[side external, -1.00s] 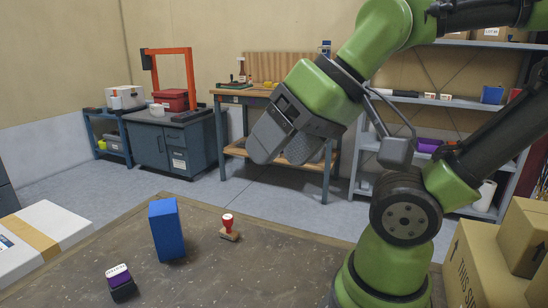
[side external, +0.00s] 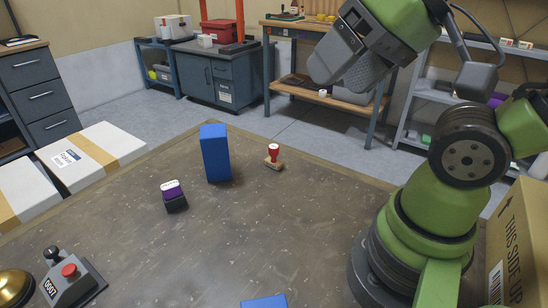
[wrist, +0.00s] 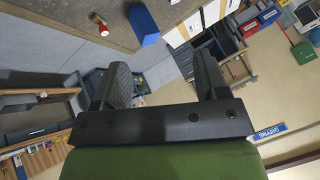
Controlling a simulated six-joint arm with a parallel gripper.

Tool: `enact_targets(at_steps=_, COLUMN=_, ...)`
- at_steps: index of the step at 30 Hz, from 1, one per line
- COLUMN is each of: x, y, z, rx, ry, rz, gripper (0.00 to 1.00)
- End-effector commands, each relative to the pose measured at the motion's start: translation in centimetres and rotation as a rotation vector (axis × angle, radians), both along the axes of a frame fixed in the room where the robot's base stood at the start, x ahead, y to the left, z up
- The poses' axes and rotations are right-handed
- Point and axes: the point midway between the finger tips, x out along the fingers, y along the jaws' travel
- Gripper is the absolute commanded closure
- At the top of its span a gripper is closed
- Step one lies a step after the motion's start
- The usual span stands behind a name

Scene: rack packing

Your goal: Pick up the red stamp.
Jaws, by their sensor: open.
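The red stamp (side external: 273,156) stands upright on the brown table (side external: 300,225), near its far edge, with a red handle on a wooden base. It also shows at the top of the wrist view (wrist: 99,24). My gripper (side external: 335,75) is raised well above and beyond the table edge, up and right of the stamp, and apart from it. In the wrist view its two fingers (wrist: 160,75) are spread apart, with nothing between them.
A tall blue block (side external: 215,153) stands left of the stamp. A purple-and-black stamp (side external: 173,196) sits nearer. A bell (side external: 14,287), a control box with a red button (side external: 70,278) and another blue block (side external: 264,301) are at the front. A cardboard box (side external: 518,245) stands right.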

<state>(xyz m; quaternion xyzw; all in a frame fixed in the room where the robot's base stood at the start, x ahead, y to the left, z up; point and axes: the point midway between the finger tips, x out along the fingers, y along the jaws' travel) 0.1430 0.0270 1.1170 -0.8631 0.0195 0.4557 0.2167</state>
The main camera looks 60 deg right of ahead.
Motion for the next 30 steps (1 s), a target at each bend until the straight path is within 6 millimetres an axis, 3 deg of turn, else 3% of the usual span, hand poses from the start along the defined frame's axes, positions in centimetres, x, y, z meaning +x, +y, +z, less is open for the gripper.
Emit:
enact_targets(at_steps=2, x=0.0, y=0.0, z=0.0, rx=0.000, ry=0.000, rz=0.000, gripper=0.33)
enact_targets(at_steps=4, x=0.0, y=0.0, z=0.0, rx=0.000, ry=0.000, rz=0.000, gripper=0.41)
enact_targets(at_steps=12, x=0.1, y=0.0, z=0.0, rx=-0.001, ry=0.001, rz=0.001, gripper=0.41)
enact_targets(at_steps=16, x=1.2, y=-0.4, z=0.3, rx=-0.023, ry=0.026, rz=0.004, gripper=0.41)
enact_targets(at_steps=23, x=7.5, y=-2.9, z=-0.1, rx=-0.126, ry=0.153, rz=0.041, gripper=0.41)
enact_targets(at_steps=30, x=14.7, y=-7.2, z=-4.1, rx=-0.217, ry=0.310, rz=0.112, gripper=0.41)
